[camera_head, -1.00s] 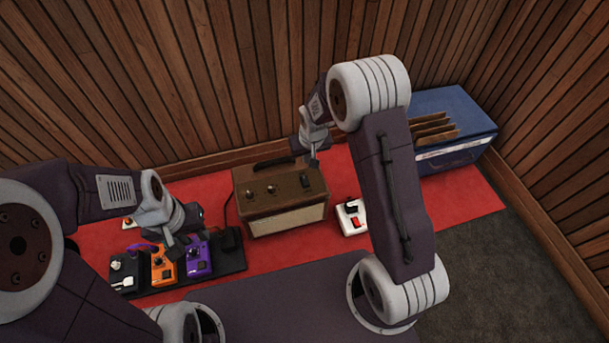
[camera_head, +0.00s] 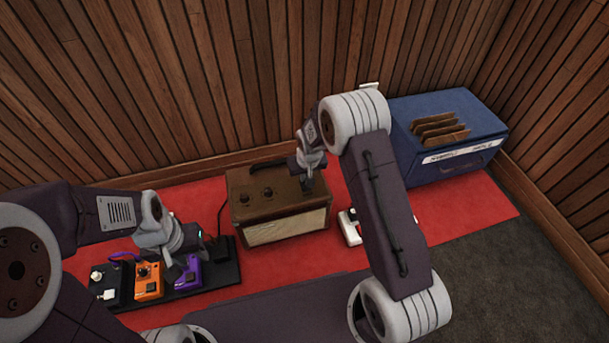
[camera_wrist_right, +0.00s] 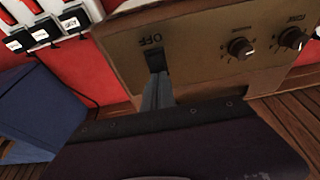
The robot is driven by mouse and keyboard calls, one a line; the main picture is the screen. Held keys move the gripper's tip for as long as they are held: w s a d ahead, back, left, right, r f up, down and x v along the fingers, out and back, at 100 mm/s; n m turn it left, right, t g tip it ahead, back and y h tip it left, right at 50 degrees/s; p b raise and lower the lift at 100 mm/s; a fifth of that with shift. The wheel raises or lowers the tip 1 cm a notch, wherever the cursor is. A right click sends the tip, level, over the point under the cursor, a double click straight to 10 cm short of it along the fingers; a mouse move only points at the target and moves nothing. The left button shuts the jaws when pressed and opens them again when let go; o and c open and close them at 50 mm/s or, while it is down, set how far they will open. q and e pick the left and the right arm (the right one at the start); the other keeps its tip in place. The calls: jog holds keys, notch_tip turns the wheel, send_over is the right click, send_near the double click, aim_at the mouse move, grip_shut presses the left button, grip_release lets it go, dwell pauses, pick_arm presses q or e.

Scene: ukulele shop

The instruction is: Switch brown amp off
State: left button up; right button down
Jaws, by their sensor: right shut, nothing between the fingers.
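The brown amp (camera_head: 262,210) stands on the red cloth in the middle of the head view. Its top panel has knobs and a black switch; in the right wrist view the switch (camera_wrist_right: 155,60) sits below the upside-down word OFF. My right gripper (camera_head: 307,187) is shut and empty, with its tips at the switch and seeming to touch it. The fingers (camera_wrist_right: 157,92) hide part of the switch, so its position is unclear. My left gripper (camera_head: 172,268) hangs over the pedals at left; its finger gap is not clear.
A black pedalboard (camera_head: 222,268) with orange (camera_head: 149,283) and purple (camera_head: 188,273) pedals lies left of the amp. A white device (camera_head: 349,232) is mostly behind my right arm. A blue crate (camera_head: 465,163) with brown dividers stands at right against the wooden wall.

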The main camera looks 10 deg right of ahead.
jog(key=shift+r+p, duration=0.25)
jog(key=shift+p, duration=0.45)
jog(key=shift+f+b, duration=0.3)
jog(key=shift+f, duration=0.05)
jog(key=shift+s+r+p, duration=0.15)
jog(key=shift+s+p, duration=0.3)
jog(key=shift+s, duration=0.3)
